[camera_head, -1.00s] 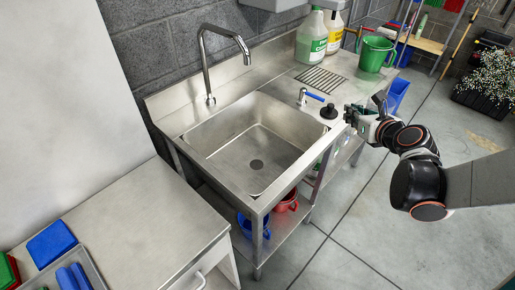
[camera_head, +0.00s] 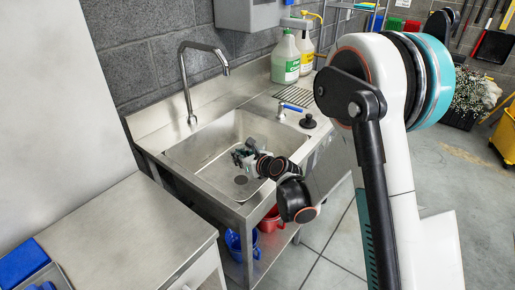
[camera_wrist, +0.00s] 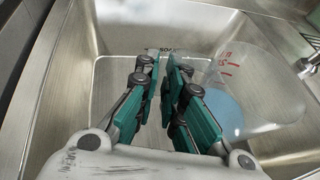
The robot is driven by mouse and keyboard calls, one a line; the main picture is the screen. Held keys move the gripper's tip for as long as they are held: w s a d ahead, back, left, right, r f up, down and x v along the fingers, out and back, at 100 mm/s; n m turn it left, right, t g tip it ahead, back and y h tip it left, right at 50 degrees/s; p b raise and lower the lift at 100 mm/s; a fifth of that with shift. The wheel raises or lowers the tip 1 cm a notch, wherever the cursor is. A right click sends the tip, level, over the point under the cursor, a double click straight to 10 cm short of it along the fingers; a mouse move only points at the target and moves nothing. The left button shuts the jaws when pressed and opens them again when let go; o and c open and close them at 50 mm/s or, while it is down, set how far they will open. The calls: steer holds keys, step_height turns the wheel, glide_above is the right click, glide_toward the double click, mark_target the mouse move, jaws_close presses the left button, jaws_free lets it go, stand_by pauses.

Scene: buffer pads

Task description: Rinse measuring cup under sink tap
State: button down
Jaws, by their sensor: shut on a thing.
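The measuring cup (camera_wrist: 262,85) is clear, with red markings and a blue patch inside. It sits tilted at the right of my fingers in the wrist view. My gripper (camera_wrist: 166,85) is shut on it; the exact contact is hard to make out. In the head view my gripper (camera_head: 240,155) is over the steel sink basin (camera_head: 205,150), near the drain. The cup is hard to see there. The tall curved tap (camera_head: 186,85) stands at the back left of the sink, its spout end (camera_head: 226,70) above and behind my gripper.
A blue-handled lever (camera_head: 291,107) and a black plug (camera_head: 308,121) are on the sink's right deck. Green-label (camera_head: 286,60) and yellow-label (camera_head: 306,54) jugs stand behind. A steel counter (camera_head: 125,235) is at the left. Blue (camera_head: 238,245) and red (camera_head: 272,222) containers sit below.

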steer(key=a+f+y+b, duration=0.1)
steer(key=a+f, duration=0.4)
steer(key=a, duration=0.1)
steer(key=shift+w+f+n, duration=0.15)
steer(key=shift+n, duration=0.25)
steer(key=shift+d+g, duration=0.1)
steer(key=shift+g, duration=0.3)
